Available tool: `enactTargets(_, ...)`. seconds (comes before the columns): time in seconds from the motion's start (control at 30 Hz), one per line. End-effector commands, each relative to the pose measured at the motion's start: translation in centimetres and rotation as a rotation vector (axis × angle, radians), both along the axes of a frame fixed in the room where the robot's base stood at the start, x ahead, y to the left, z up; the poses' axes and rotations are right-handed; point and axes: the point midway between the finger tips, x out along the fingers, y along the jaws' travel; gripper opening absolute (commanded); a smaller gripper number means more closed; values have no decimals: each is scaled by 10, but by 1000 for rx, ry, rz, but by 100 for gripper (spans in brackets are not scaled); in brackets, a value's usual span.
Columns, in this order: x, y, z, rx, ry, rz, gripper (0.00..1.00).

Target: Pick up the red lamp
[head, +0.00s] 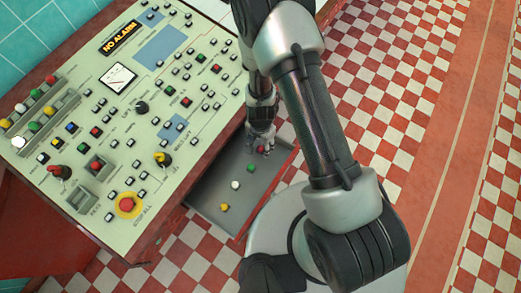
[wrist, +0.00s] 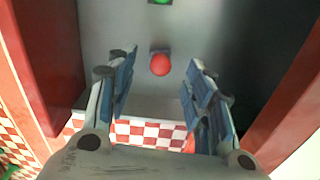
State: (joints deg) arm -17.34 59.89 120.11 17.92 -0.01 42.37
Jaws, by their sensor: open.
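The red lamp (wrist: 160,65) is a small round red cap on a dark square base, lying on the grey drawer floor. In the head view the red lamp (head: 263,150) shows only in part beneath my gripper, near the drawer's far end. My gripper (head: 262,138) is over that end, pointing down. In the wrist view my gripper (wrist: 161,58) is open, with one finger to each side of the red lamp and visible gaps between. Nothing is held. Whether the fingertips reach down to the lamp's height I cannot tell.
The open grey drawer (head: 205,195) also holds a green lamp (head: 250,168), a white lamp (head: 235,184) and a yellow lamp (head: 224,207). The control console (head: 125,95) with buttons stands at the left. Red drawer walls (wrist: 45,60) flank my gripper. Checkered floor lies right.

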Motion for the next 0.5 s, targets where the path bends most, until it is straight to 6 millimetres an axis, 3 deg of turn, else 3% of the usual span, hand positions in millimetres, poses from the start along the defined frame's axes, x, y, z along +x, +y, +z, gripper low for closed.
enactTargets(0.03,1,0,-13,-1,1,0,48)
enactTargets(0.2,1,0,-33,0,0,-1,48)
enactTargets(0.5,1,0,-34,0,0,-1,48)
